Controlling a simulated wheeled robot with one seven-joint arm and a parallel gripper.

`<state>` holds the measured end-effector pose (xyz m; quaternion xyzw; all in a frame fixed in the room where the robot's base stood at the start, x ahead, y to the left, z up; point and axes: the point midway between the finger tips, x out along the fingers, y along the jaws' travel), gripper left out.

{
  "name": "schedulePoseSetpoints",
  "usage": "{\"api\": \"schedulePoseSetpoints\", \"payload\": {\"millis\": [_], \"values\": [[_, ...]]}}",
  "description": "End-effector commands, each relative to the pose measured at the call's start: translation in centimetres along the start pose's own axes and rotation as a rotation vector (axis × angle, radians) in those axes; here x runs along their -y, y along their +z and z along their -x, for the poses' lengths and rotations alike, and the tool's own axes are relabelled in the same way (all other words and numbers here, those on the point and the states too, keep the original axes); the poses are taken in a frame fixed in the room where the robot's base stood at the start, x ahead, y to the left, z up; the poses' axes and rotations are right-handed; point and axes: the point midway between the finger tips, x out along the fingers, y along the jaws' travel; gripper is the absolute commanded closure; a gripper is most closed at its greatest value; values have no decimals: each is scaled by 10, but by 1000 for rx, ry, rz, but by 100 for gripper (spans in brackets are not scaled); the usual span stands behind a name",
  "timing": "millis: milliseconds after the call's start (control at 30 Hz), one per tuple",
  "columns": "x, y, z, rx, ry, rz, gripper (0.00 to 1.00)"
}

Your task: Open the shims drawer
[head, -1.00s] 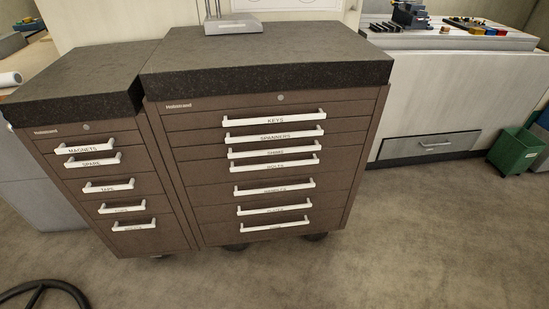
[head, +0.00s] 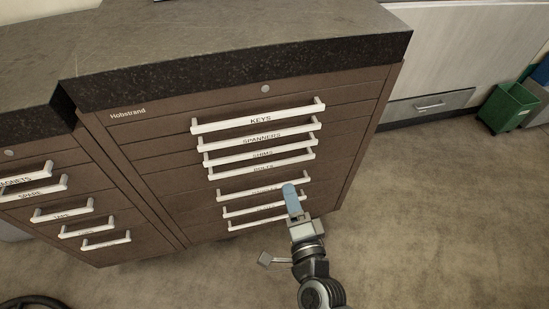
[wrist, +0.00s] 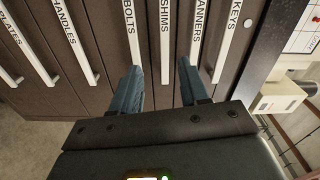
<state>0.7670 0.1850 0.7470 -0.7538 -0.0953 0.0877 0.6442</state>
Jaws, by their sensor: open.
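The shims drawer's white handle (head: 262,157) is third from the top on the larger brown cabinet, between the spanners and bolts handles. The drawer looks shut. In the wrist view the SHIMS handle (wrist: 166,45) runs up and down between my two blue fingers. My gripper (head: 289,188) is open and empty, in front of the cabinet's lower right handles in the head view. In the wrist view my gripper (wrist: 157,75) has its left fingertip by the BOLTS handle (wrist: 133,35) and its right one by the SPANNERS handle (wrist: 200,35). I cannot tell the gap to the shims handle.
The keys handle (head: 260,117) is above, and several more handles are below. A smaller cabinet with a tapes-like drawer handle (head: 63,211) stands at left. A dark worktop (head: 240,70) overhangs the drawers. A green bin (head: 508,107) stands at right. Floor in front is open.

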Motion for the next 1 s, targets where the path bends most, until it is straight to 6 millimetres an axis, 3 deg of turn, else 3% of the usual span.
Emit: {"api": "schedulePoseSetpoints", "payload": {"millis": [100, 233, 700, 1000], "values": [[8, 21, -30, 13, -9, -94, 55], [12, 32, -45, 20, -11, -146, 55], [12, 34, -106, 19, -12, -157, 55], [13, 34, -124, 20, -11, -156, 55]]}}
